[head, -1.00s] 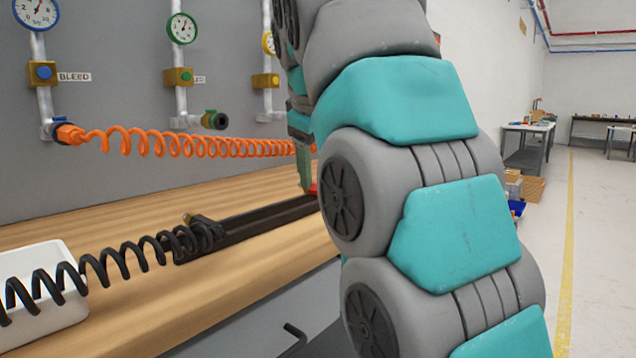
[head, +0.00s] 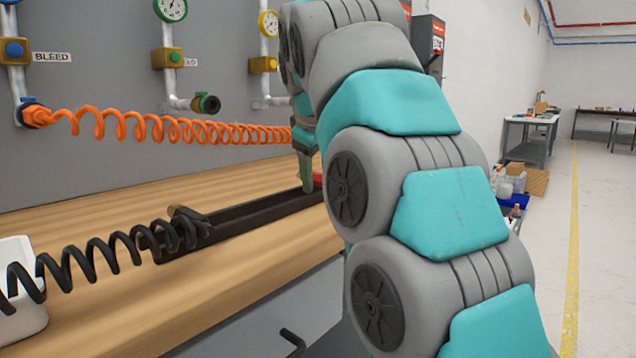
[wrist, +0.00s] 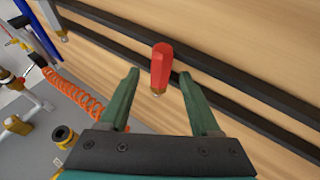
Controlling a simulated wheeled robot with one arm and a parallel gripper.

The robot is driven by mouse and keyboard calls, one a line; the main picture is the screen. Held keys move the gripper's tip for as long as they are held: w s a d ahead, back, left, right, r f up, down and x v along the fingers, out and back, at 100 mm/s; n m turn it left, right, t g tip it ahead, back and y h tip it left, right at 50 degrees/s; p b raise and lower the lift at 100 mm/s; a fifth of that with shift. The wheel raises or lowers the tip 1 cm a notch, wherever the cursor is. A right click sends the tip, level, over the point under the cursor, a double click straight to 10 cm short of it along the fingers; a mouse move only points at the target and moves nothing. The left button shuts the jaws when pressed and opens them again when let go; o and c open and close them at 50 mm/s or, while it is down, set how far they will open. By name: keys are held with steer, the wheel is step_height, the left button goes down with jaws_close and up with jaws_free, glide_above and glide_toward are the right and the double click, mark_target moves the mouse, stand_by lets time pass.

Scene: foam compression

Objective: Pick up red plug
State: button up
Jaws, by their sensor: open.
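The red plug (wrist: 161,66) shows in the wrist view with a small brass tip at its lower end. It lies ahead of and between the two green fingers of my gripper (wrist: 160,88), and neither finger touches it. My gripper is open and empty. In the head view a small piece of red (head: 317,180) shows beside my gripper (head: 306,186), mostly hidden behind my arm.
A dark rail or tray (head: 235,222) runs along the wooden bench (head: 255,258). An orange coiled hose (head: 190,131) stretches above the bench, and a black coiled hose (head: 95,262) hangs at the left front. Gauges and valves line the grey panel.

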steer(key=shift+f, duration=0.1)
steer(key=shift+c, duration=0.2)
jaws_close()
stand_by(0.5)
